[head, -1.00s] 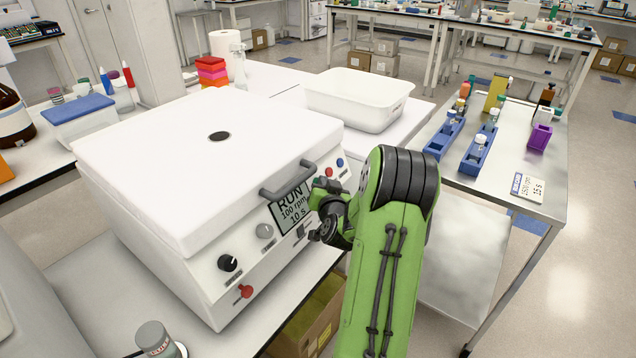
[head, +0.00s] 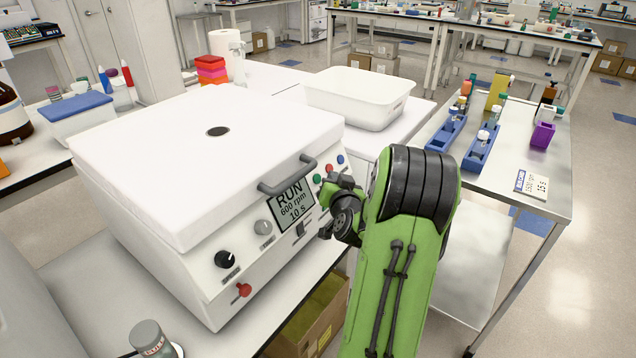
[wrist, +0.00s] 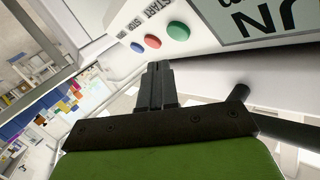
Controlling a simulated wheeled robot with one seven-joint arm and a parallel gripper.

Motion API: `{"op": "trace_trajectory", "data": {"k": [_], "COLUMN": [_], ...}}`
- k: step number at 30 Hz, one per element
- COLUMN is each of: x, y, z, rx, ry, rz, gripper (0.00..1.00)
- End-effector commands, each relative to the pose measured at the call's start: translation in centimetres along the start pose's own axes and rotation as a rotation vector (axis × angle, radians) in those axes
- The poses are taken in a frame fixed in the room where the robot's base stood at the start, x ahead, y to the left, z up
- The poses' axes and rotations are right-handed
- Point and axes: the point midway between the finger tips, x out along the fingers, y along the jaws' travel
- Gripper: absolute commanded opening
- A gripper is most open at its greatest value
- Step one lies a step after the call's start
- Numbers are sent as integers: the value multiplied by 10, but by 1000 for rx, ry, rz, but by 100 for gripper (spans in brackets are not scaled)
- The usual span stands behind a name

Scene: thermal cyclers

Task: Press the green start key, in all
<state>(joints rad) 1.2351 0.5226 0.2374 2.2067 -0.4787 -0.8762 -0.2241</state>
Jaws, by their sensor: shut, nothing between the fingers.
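The white machine (head: 190,262) has a closed lid and a front panel. Its display (head: 292,205) reads RUN, 600 rpm, 10 s. The green key (head: 317,179) is right of the display, with a red key (head: 328,168) and a blue key (head: 340,159) beside it. The wrist view shows the green key (wrist: 179,31), with START lettering near the keys. My gripper (head: 331,188) is shut and empty in front of the panel, close to the green key. In the wrist view its fingertips (wrist: 158,68) look apart from the key.
A grey handle (head: 288,177) juts out above the display. Knobs (head: 225,258) and a red button (head: 244,290) sit lower left on the panel. A white tub (head: 358,95) stands behind. A side table holds blue racks (head: 480,150) and a card (head: 531,184) reading 1500 rpm, 15 s.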

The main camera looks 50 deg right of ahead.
Motion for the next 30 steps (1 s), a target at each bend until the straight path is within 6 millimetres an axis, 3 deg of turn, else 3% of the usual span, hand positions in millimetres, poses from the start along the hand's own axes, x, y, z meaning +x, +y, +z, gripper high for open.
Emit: {"op": "trace_trajectory", "data": {"k": [10,30], "x": [-22,-23], "y": [16,16], "z": [-15,-16], "rx": [-1,-1], "ry": [0,-1], "rz": [1,0], "gripper": [0,0]}}
